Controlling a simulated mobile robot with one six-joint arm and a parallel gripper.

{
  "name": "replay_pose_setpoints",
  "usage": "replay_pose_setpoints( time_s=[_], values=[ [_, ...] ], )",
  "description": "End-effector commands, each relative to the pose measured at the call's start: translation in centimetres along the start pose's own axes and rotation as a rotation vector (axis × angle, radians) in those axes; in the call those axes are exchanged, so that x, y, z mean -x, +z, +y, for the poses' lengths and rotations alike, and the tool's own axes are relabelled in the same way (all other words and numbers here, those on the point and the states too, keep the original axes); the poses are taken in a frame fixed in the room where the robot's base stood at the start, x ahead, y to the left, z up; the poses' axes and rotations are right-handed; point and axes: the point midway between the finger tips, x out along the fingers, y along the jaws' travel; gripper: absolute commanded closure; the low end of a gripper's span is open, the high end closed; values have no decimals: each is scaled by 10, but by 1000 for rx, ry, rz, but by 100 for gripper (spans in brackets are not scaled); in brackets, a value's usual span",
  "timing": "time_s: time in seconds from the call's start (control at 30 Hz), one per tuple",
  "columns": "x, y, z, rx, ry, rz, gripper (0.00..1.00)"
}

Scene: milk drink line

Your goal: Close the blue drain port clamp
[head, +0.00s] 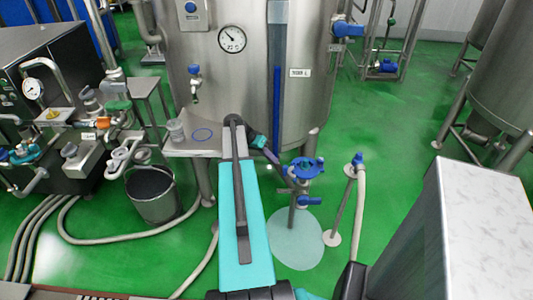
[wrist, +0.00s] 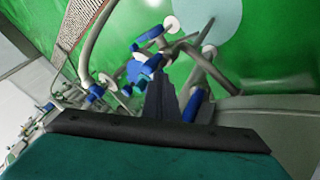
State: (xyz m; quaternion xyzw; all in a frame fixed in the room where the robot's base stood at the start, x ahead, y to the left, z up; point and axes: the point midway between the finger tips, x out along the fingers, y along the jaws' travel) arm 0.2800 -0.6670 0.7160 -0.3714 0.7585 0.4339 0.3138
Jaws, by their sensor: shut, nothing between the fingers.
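The blue drain port clamp (head: 306,168) sits on the pipe at the lower front of the big steel tank, right of my arm. It also shows in the wrist view (wrist: 139,70), just beyond the fingertips. I cannot tell whether its ring is open or closed. My gripper (head: 277,161) is shut and empty, just left of the clamp in the head view. In the wrist view my gripper (wrist: 160,82) points at the clamp; contact cannot be told. The fingers hide part of the fitting.
A blue valve handle (head: 310,201) is just below the clamp. A hose on a stand with a blue end (head: 357,160) is to the right. The steel tank (head: 225,85) stands behind. A small table (head: 185,147) and bucket (head: 152,195) are left. Green floor is free at right.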

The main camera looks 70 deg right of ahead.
Motion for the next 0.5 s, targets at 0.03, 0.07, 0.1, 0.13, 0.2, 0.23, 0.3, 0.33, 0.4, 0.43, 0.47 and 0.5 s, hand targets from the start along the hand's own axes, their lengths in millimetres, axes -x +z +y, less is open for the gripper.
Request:
replay_pose_setpoints(
  time_s=[0.03, 0.07, 0.1, 0.13, 0.2, 0.23, 0.3, 0.33, 0.4, 0.43, 0.47, 0.5],
  values=[
    [-6, 0, 1, 0, 2, -2, 100],
    [-10, 0, 1, 0, 2, -2, 100],
    [-14, -1, 1, 0, 1, -1, 100],
    [-18, -1, 1, 0, 1, -1, 100],
    [-24, 0, 0, 0, 2, -1, 100],
    [-26, 0, 0, 0, 2, -1, 100],
    [-30, 0, 0, 0, 1, 0, 100],
    [-31, 0, 0, 0, 0, 1, 100],
    [-33, 0, 0, 0, 0, 1, 100],
    [-33, 0, 0, 1, -1, 1, 100],
    [-33, 0, -1, 1, -1, 2, 100],
    [-34, 0, -1, 1, -1, 2, 100]
  ],
)
